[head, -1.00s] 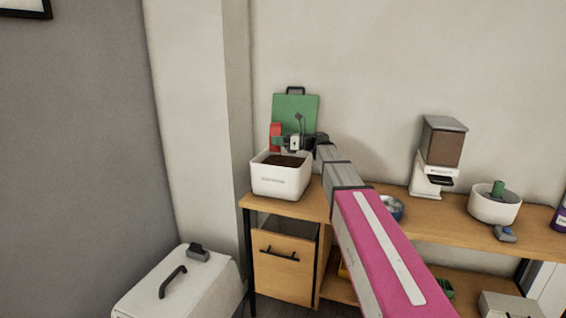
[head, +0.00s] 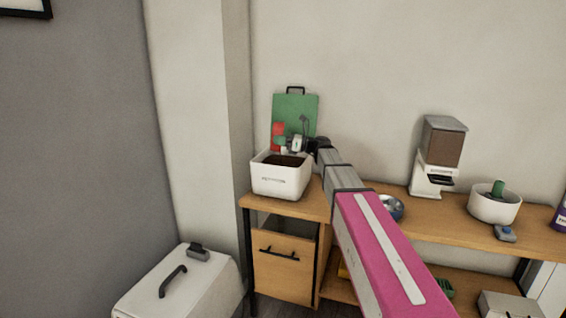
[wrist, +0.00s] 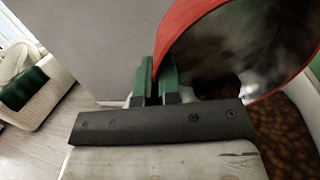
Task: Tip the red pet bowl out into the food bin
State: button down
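The red pet bowl (head: 278,131) is steeply tilted above the white food bin (head: 281,182), which stands at the left end of the wooden counter. In the wrist view the red bowl (wrist: 190,25) shows its red rim and a smeared grey inside; I see no clear pile of food in it. My gripper (head: 285,142) has its green fingers (wrist: 156,80) closed on the bowl's edge. Brown kibble (wrist: 285,135) lies in the bin below the bowl. The far side of the bowl is cut off in the wrist view.
A green board (head: 300,106) with a handle stands behind the bin. Right along the counter are a metal-looking bowl (head: 391,208), a food dispenser (head: 434,175) and a white bowl (head: 495,206). A white lidded box (head: 180,285) stands at lower left.

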jog(key=shift+d+y, duration=0.55)
jog(key=shift+y, duration=0.25)
dwell(0.5)
jog(key=shift+d+r+m+t+y+p, duration=0.15)
jog(key=shift+d+r+m+t+y, duration=0.1)
jog(key=shift+d+r+y, duration=0.5)
jog(key=shift+d+r+m+t+y+p, duration=0.2)
jog(key=shift+r+y, duration=0.3)
jog(key=shift+y, duration=0.45)
dwell(1.0)
jog(key=shift+d+r+y, duration=0.25)
jog(key=shift+r+y, duration=0.2)
jog(key=shift+r, duration=0.2)
jog(key=shift+d+r+y, duration=0.25)
jog(key=shift+r+y, duration=0.2)
jog(key=shift+r, duration=0.2)
jog(key=shift+f, duration=0.15)
dwell(2.5)
